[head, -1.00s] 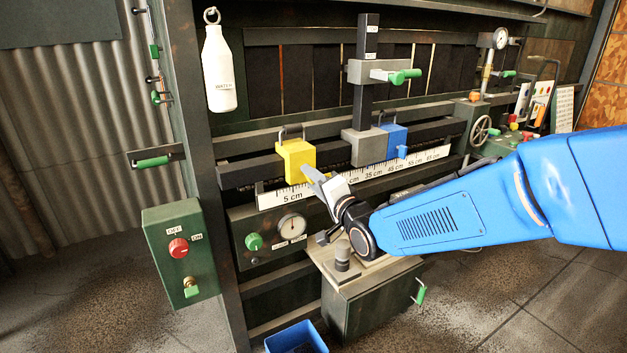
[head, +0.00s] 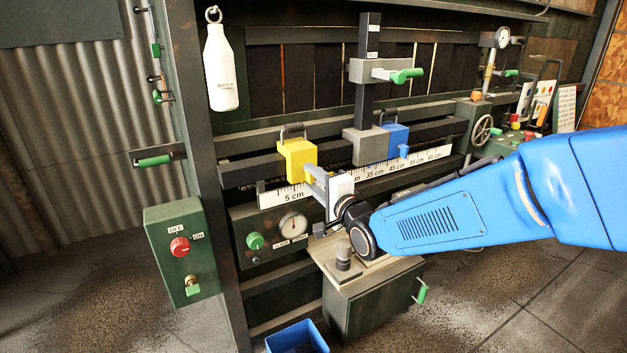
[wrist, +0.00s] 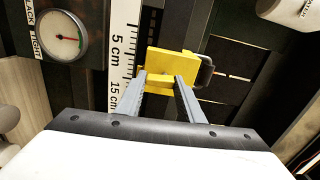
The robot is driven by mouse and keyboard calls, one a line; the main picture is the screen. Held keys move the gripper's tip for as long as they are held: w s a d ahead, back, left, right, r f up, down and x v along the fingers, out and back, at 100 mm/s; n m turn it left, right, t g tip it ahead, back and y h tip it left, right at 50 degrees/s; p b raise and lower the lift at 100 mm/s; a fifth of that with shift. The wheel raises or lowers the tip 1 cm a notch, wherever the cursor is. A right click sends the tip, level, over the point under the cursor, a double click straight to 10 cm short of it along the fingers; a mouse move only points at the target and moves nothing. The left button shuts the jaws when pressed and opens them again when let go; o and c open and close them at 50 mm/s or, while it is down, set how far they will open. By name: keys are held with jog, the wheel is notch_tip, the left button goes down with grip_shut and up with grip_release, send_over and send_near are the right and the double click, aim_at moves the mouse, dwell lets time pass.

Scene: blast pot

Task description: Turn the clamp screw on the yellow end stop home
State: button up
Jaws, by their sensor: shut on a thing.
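The yellow end stop (head: 297,158) sits on the dark rail near the 5 cm end of the scale, with a dark loop handle on top. It also shows in the wrist view (wrist: 172,62), ahead of my fingers. My gripper (head: 308,178) is at the front face of the stop. I cannot see how far in the screw is.
The white scale (head: 272,196) runs below. A white bottle (head: 220,68) hangs upper left.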

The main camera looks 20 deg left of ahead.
jog(key=shift+f, duration=0.1)
jog(key=o, duration=1.1)
jog(key=shift+c, duration=0.2)
jog(key=shift+s+d, duration=0.1)
jog(key=v, duration=1.7)
jog(key=shift+s, duration=0.15)
